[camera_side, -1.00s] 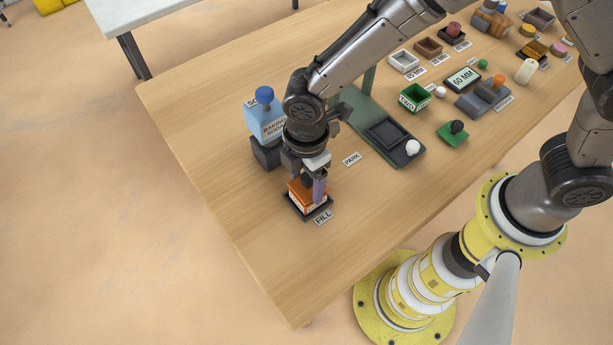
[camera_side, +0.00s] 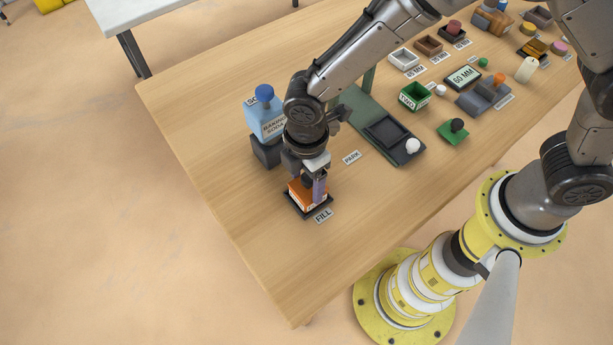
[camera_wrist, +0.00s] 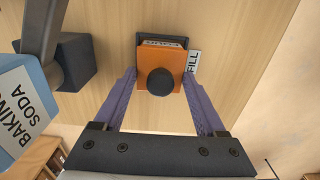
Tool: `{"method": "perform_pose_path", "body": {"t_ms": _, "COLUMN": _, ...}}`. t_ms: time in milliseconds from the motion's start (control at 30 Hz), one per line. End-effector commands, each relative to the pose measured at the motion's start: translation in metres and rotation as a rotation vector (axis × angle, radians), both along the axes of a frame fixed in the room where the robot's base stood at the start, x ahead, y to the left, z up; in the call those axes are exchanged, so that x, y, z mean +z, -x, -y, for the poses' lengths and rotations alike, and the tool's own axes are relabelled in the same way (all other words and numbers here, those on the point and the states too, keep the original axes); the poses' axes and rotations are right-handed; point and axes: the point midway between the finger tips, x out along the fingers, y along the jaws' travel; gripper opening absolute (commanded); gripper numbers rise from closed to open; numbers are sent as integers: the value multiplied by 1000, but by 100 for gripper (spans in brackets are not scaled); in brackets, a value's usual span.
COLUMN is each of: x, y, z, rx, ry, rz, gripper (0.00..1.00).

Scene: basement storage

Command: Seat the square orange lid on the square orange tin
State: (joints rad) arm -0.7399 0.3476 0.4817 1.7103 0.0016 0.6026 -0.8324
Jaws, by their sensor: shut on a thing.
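The square orange tin (camera_side: 297,203) stands on a dark pad by the FILL label, its pale label partly showing. The orange lid (camera_wrist: 161,57) with a round black knob (camera_wrist: 160,81) is over the tin; it also shows in the side view (camera_side: 296,187). My gripper (camera_wrist: 159,76) is shut on the lid, with a purple finger at each of two opposite sides. In the side view my gripper (camera_side: 307,185) points down at the tin. The fingers and the lid hide the seam, so I cannot tell whether the lid is fully down.
A green board with a dark tray (camera_side: 388,134) lies to the right. A green lid (camera_side: 453,134) and several small boxes are farther right. The table's front is clear.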

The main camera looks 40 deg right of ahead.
Motion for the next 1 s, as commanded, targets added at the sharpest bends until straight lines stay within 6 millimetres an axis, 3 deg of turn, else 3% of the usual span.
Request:
{"method": "perform_pose_path", "body": {"t_ms": 967, "x": -3, "y": 0, "z": 0, "rx": 0, "ry": 0, "rz": 0, "gripper": 22}}
{"method": "perform_pose_path", "body": {"t_ms": 1000, "x": -3, "y": 0, "z": 0, "rx": 0, "ry": 0, "rz": 0, "gripper": 75}}
